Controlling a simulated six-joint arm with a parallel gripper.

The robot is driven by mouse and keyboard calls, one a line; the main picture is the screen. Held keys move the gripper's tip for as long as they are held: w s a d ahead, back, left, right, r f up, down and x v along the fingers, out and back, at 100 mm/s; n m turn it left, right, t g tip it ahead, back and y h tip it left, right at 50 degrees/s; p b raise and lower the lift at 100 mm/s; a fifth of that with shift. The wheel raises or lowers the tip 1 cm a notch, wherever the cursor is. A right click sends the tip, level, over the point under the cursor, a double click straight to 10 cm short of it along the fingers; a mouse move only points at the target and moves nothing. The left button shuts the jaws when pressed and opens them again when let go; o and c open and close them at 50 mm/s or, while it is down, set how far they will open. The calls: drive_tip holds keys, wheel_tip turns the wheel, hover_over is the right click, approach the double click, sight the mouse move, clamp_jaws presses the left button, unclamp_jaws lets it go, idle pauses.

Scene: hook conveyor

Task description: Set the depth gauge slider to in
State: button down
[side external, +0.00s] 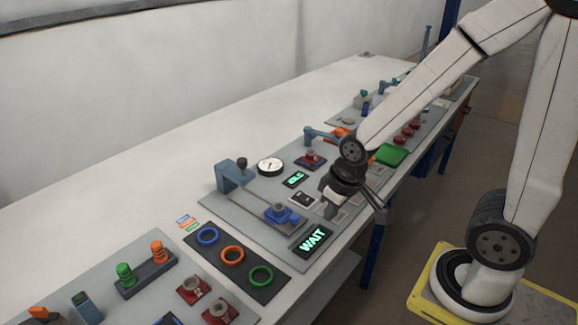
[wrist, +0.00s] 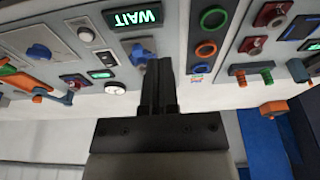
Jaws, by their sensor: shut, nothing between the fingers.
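A blue slider block (side external: 283,215) sits on a grey plate at the end of a thin rod from a blue-grey bracket (side external: 235,177); I take it for the depth gauge slider, but no label is readable. The wrist view shows the blue block (wrist: 141,54) just left of my fingertips. The fingers hide part of the panel, and contact with the block cannot be told.
A lit WAIT display (side external: 313,239) stands at the panel's front edge. A round dial (side external: 270,167) and a small green display (side external: 295,179) lie behind the block. Blue, orange and green rings (side external: 232,255) lie on a dark plate to the left. The bench's back strip is clear.

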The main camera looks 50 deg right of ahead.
drive_tip(key=c, duration=0.5)
unclamp_jaws()
drive_tip(key=shift+w, duration=0.15)
drive_tip(key=shift+c, duration=0.2)
drive_tip(key=shift+o, duration=1)
drive_tip(key=shift+w+d, duration=0.1)
drive_tip(key=shift+w, duration=0.15)
drive_tip(key=m+g, duration=0.3)
hover_over(295, 217)
wheel_tip(295, 217, down, 8)
drive_tip(key=shift+f, duration=0.15)
drive_tip(key=shift+f, duration=0.1)
drive_tip(key=shift+f, duration=3.8)
